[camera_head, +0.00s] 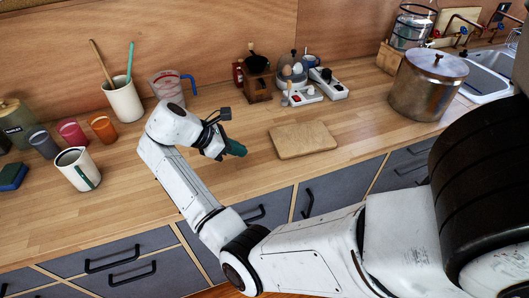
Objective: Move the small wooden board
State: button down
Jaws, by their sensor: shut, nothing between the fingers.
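The small wooden board (303,139) lies flat on the wooden counter (351,125), near its front edge. It is pale, thin and nearly square, and nothing rests on it. My gripper (238,150) is to the left of the board, apart from it. It is shut and holds nothing. The fingertips are small and dark in this view.
A large metal pot (428,84) stands right of the board. A measuring jug (167,86), utensil crock (124,101) and several cups stand left. Bare counter surrounds the board.

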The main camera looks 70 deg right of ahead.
aim_at(279, 157)
jog(key=b+x, duration=0.3)
jog(key=x, duration=0.6)
jog(key=shift+f+b, duration=0.15)
jog(key=shift+b, duration=0.2)
jog(key=shift+s+d+r+p, duration=0.15)
jog(key=shift+s+d+p, duration=0.1)
jog(key=shift+s+d, duration=0.3)
jog(key=shift+s+d+r+p, duration=0.15)
jog(key=shift+s+d+p, duration=0.1)
jog(key=shift+s+d, duration=0.45)
jog(key=shift+s, duration=0.15)
